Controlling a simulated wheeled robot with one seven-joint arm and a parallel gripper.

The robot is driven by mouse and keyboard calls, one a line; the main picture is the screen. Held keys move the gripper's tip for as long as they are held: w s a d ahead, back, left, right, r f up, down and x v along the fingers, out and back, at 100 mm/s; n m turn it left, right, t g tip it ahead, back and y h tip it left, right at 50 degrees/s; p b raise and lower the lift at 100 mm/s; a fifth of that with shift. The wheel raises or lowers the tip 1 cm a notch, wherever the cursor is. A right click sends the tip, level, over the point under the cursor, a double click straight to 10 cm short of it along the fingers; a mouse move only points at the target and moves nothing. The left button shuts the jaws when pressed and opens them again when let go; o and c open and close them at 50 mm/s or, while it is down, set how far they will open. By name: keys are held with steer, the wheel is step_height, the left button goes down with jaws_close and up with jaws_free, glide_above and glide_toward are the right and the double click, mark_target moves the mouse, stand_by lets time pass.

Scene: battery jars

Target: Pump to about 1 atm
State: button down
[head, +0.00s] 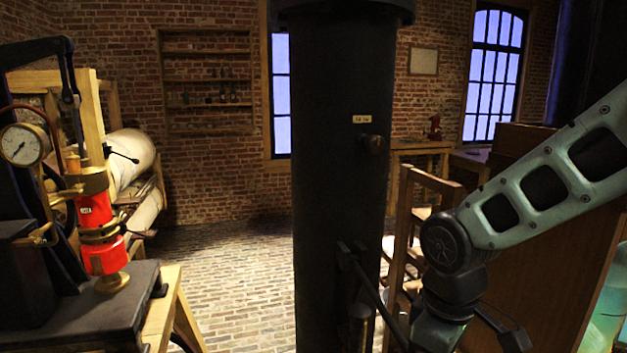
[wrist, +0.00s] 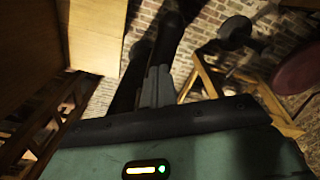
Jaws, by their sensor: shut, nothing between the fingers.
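A round white-faced pressure gauge (head: 22,145) with a brass rim is at the far left of the head view. Its dark needle shows, but its numbers are too small to read. Beside it stands a red cylinder (head: 95,211) with brass fittings, on a dark-topped bench. A black jointed lever (head: 66,68) reaches over it from the upper left. My gripper (wrist: 157,72) is shut and empty in the wrist view, over the brick floor. In the head view my forearm comes in from the right, far from the gauge, and the fingertips cannot be made out.
A thick black column (head: 338,200) stands mid-view between my arm and the gauge side. A wooden frame (head: 402,230) and a large brown panel (head: 545,250) are close to my arm. The brick floor (head: 225,270) left of the column is clear.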

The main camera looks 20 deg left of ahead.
step_height(320, 180, down, 2)
steer(key=shift+f+b, duration=0.1)
steer(key=shift+b, duration=0.3)
step_height(320, 180, up, 14)
steer(key=p, duration=1.1)
steer(key=shift+p, duration=0.4)
step_height(320, 180, down, 14)
steer(key=b, duration=0.9)
step_height(320, 180, up, 14)
steer(key=p, duration=1.1)
